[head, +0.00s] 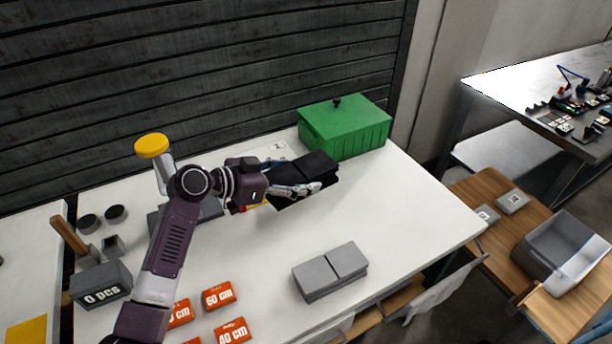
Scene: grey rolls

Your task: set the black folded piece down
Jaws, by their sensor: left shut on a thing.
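The black folded piece (318,165) is over the back middle of the white table (400,215), just in front of the green box. My left gripper (306,189) is shut on the black folded piece at its near side. Fingers and wrist cover part of the piece. I cannot tell whether its underside touches the table. My right gripper is not in view.
A green lidded box (345,128) stands behind the piece. A grey folded piece (330,271) lies at the front. Orange labelled packs (219,295) and a dark box (101,285) are at the left front. The table's right side is clear.

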